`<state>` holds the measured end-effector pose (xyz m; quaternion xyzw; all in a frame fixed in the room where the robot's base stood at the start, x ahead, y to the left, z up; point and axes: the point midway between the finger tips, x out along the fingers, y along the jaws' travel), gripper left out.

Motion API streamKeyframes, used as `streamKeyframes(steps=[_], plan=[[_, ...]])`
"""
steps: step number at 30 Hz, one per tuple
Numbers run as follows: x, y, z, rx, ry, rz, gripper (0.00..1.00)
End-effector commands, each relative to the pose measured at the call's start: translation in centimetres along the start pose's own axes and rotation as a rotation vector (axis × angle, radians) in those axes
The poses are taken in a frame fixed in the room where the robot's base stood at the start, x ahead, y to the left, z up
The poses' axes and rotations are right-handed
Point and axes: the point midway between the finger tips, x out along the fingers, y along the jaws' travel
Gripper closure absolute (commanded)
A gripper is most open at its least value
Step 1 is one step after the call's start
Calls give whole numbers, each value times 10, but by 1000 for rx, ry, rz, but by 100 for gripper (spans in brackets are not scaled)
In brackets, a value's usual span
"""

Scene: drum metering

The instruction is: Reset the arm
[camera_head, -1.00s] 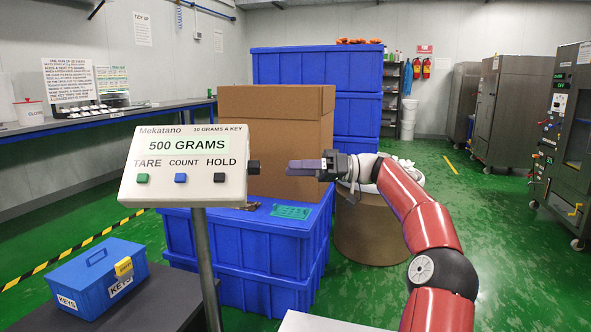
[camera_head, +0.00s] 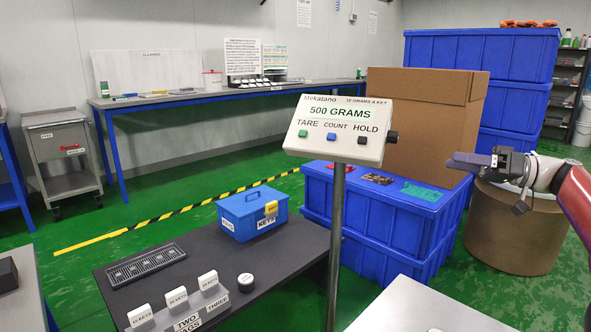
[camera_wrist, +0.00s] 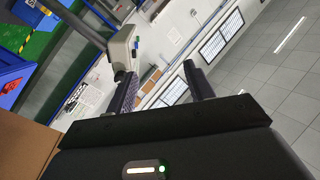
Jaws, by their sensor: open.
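My gripper (camera_head: 470,160) is at the right in the head view, raised in front of the brown drum and pointing left. In the wrist view its two fingers (camera_wrist: 160,92) stand apart with nothing between them. The display box (camera_head: 340,130), reading 500 GRAMS, stands on a post to the left of my gripper, with a clear gap between them. The box also shows beyond the fingers in the wrist view (camera_wrist: 122,48). It has TARE, COUNT and HOLD buttons on its front and a black knob on its right side.
Blue crates (camera_head: 375,215) and a brown carton (camera_head: 415,115) stand behind the display. A brown drum (camera_head: 515,225) is below my arm. A dark table (camera_head: 270,275) holds a blue KEYS box (camera_head: 250,213), a grate and labelled blocks. A pale surface (camera_head: 425,310) lies front right.

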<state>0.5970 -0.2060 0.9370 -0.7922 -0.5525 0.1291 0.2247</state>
Motion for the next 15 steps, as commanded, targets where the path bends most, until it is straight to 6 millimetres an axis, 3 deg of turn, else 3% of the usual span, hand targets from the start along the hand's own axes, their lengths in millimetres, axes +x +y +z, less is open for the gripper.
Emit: streamKeyframes(steps=[10, 15], plan=[[64, -2, 22, 94, -152, 56, 47], [111, -8, 46, 164, -279, 122, 47]])
